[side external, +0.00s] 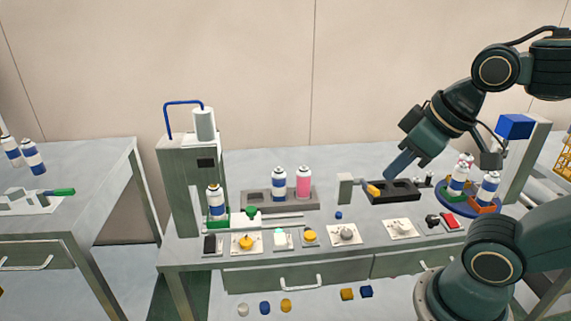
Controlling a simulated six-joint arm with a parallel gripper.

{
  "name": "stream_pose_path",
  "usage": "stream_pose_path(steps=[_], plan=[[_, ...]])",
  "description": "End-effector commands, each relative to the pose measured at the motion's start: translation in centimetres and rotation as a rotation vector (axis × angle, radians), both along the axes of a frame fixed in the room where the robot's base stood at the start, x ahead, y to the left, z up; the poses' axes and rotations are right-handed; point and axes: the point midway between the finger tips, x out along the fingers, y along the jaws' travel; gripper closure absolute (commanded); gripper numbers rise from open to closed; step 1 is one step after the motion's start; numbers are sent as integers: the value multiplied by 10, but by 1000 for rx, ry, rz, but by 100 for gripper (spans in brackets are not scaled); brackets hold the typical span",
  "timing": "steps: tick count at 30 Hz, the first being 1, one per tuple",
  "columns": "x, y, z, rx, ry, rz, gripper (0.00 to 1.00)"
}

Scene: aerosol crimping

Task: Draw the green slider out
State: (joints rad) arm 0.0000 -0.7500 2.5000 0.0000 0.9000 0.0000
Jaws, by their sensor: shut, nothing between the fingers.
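The green slider (209,221) sits at the foot of the grey crimping press at the left of the bench. A white can with a blue band (216,202) stands upright on it, under the press head. A green knob (252,210) on a white block is just right of the slider, beside pale rails that run to the right. My gripper (392,174) is shut and empty, pointing down and left above the black tray, well to the right of the slider and apart from it. The slider's rear is hidden by the can and press.
A grey rack (257,197) holds a blue-banded can and a pink can behind the rails. The black tray (409,194) and a small grey post with a yellow part (373,190) are below my gripper. A blue turntable (455,209) carries cans at right. Buttons and knobs line the bench front.

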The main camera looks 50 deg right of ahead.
Motion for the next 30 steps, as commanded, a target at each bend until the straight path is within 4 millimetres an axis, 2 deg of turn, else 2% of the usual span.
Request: stream_pose_path(steps=[7, 8, 15, 23, 30], plan=[[0, 0, 0, 0, 0, 0, 100], [0, 0, 0, 0, 0, 0, 96], [6, 0, 4, -7, 9, 12, 50], [38, 0, 17, -38, 58, 76, 50], [86, -1, 28, -78, 120, 167, 50]])
